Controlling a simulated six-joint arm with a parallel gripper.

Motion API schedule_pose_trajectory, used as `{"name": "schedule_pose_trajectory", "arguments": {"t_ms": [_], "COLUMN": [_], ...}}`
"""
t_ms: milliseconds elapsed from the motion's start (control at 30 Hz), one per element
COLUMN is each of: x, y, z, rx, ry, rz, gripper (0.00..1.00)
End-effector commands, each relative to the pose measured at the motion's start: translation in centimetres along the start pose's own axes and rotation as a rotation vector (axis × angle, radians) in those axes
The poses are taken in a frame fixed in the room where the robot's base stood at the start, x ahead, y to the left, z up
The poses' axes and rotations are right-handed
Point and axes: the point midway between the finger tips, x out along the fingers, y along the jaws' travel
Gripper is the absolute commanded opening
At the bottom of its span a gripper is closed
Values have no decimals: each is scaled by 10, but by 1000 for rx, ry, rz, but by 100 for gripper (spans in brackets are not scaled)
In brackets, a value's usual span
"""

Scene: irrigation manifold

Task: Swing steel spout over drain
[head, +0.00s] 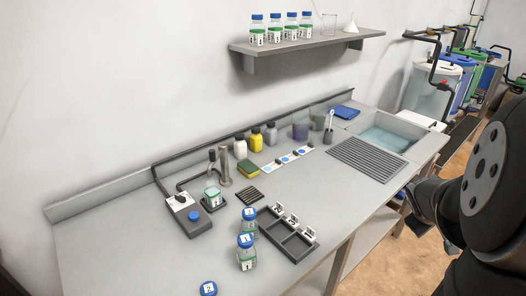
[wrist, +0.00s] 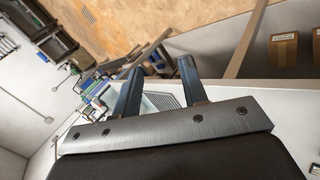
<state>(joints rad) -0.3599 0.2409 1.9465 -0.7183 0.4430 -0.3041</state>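The steel spout (head: 225,167) stands upright on the left part of the counter, behind a small bottle (head: 212,192). Which way its outlet points is too small to tell. A small dark slotted grate (head: 249,195), which looks like the drain, lies in the counter to the right and in front of the spout. My gripper shows in the wrist view (wrist: 161,64), its two fingers apart with nothing between them. It is far from the spout, off to the right of the counter.
A control box (head: 188,213) with a blue button sits left of the spout. A green-yellow sponge (head: 248,169), several bottles and a dark tray (head: 288,237) stand around the grate. A sink (head: 385,137) is at the right end. A shelf (head: 305,45) hangs above.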

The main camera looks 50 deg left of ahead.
Motion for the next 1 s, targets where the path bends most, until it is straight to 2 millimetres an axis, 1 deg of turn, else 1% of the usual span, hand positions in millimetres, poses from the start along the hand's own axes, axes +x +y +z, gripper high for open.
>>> {"name": "schedule_pose_trajectory", "arguments": {"t_ms": [33,67,100,167,200,267,300,367,400,467,500,567,600,667,700,733,800,900,1000], "x": [7,9,12,12,11,8,4,-4,-10,-22,-30,-44,-55,-70,-81,-89,-108,-131,-148], "y": [4,6,8,7,5,-1,-8,-20,-30,-47,-60,-81,-96,-120,-137,-150,-178,-214,-239], "z": [-32,-51,-76,-115,-140,-177,-201,-235,-257,-287,-304,-329,-343,-361,-370,-376,-386,-391,-389], "rx": [0,3,8,15,18,22,24,25,24,20,18,11,3,-8,-18,-28,-50,-86,-119], "ry": [87,146,223,343,423,543,624,742,820,934,1005,1109,1175,1264,1320,1356,1431,1501,1534], "rz": [25,40,53,61,60,46,27,-11,-43,-105,-153,-238,-300,-405,-483,-543,-690,-893,-1059], "gripper": [39,39,39,39,39,39,39,39,39,39,39,39,39,39,39,39,39,39,39]}}
